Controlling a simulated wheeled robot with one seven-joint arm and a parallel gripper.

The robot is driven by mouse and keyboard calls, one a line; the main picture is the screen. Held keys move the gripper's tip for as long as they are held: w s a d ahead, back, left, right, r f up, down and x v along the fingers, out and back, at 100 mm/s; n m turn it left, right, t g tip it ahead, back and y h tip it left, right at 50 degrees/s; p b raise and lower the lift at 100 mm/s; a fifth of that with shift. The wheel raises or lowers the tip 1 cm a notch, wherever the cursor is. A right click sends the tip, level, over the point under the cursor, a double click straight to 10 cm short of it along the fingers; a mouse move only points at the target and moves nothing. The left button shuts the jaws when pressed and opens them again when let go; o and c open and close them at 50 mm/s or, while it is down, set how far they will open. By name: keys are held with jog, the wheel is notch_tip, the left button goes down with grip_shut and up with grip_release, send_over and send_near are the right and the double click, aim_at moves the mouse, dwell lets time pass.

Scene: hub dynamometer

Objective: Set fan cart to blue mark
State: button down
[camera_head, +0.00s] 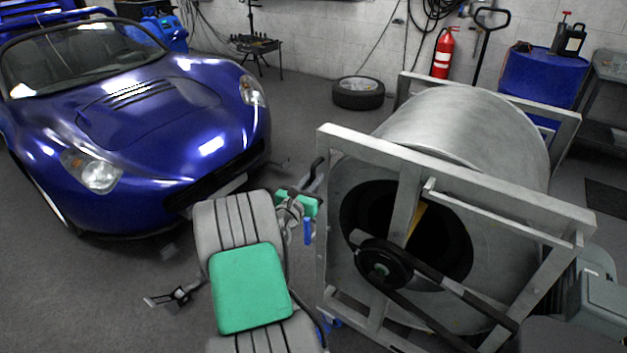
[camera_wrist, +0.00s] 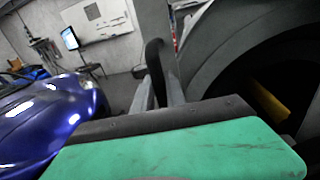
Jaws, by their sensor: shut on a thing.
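The fan cart (camera_head: 465,125) is a large grey metal drum in an angled frame, with a black pulley and belt on its near face. In the wrist view its dark round opening and grey rim (camera_wrist: 222,62) fill the right side. My gripper (camera_head: 309,192) is at the frame's left edge, shut on the cart's black upright handle (camera_head: 318,168). The wrist view shows the fingers around this handle (camera_wrist: 154,62). Small blue bits (camera_head: 330,322) show low by the frame's left foot, partly behind my arm. I cannot tell whether they are the blue mark.
A blue sports car (camera_head: 150,125) stands close on the left. A tyre (camera_head: 358,92) lies on the floor behind. A red fire extinguisher (camera_head: 443,54) is at the wall, and a blue drum (camera_head: 540,80) stands behind the cart. Clear floor lies between the car and the tyre.

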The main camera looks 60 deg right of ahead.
jog(key=shift+w, duration=0.1)
jog(key=shift+w+d+r, duration=0.1)
jog(key=shift+w+r, duration=0.05)
jog(key=shift+w, duration=0.75)
jog(key=c, duration=1.7)
grip_release()
jog(key=shift+w, duration=0.25)
jog(key=shift+o, duration=1.7)
jog(key=shift+s, duration=0.25)
jog(key=shift+s+f, duration=0.25)
jog(key=a, duration=0.7)
jog(key=shift+a+r, duration=0.15)
jog(key=shift+a, duration=0.25)
